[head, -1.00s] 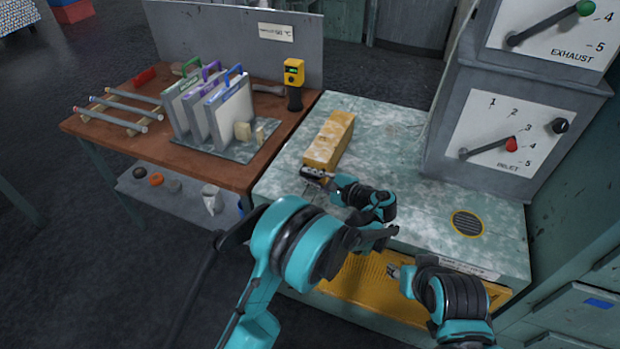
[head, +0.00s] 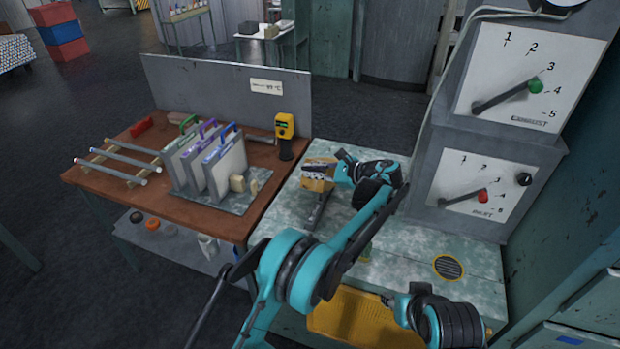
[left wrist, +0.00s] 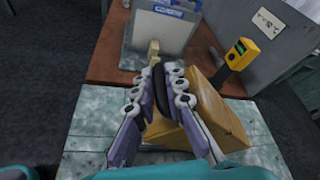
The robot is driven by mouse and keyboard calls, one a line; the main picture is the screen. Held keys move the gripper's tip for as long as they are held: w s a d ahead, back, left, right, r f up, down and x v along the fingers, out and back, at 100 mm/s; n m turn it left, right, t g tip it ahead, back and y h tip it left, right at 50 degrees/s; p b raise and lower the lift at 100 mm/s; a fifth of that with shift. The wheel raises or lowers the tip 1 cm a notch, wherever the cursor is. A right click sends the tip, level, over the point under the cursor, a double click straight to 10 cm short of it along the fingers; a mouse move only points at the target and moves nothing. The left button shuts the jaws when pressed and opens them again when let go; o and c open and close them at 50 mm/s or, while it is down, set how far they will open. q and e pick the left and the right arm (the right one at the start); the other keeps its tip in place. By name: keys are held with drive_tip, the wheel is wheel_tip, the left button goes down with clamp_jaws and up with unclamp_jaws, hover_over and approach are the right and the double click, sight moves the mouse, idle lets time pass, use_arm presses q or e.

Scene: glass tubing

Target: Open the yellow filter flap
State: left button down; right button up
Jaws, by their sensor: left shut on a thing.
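A yellow perforated panel (head: 350,314) is set in the front of the pale green bench (head: 410,250), partly hidden by my arms. A worn yellow block (head: 317,184) is at the bench's back left; it fills the middle right of the left wrist view (left wrist: 208,112). A dark strip shows between the fingers, and the exact grip is hard to see. My right gripper (head: 392,300) is beside the panel's upper right; its fingers are too small to read.
Left of the bench, a wooden table (head: 130,160) holds tubes on a rack, upright framed plates (head: 215,165) and a yellow handheld meter (head: 285,128). A grey cabinet with lever dials (head: 475,190) stands at right. A round grille (head: 448,267) sits in the bench top, with clear surface around it.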

use_arm(q)
drive_tip(key=shift+w+a+r, duration=0.15)
drive_tip(key=shift+w+r, duration=0.05)
drive_tip(key=c, duration=1.8)
unclamp_jaws()
drive_tip(key=shift+o, duration=1.1)
drive_tip(key=shift+w+a+f, duration=0.1)
drive_tip(key=shift+a+f, duration=0.05)
drive_tip(key=shift+d, duration=0.2)
drive_tip(key=v, duration=1.2)
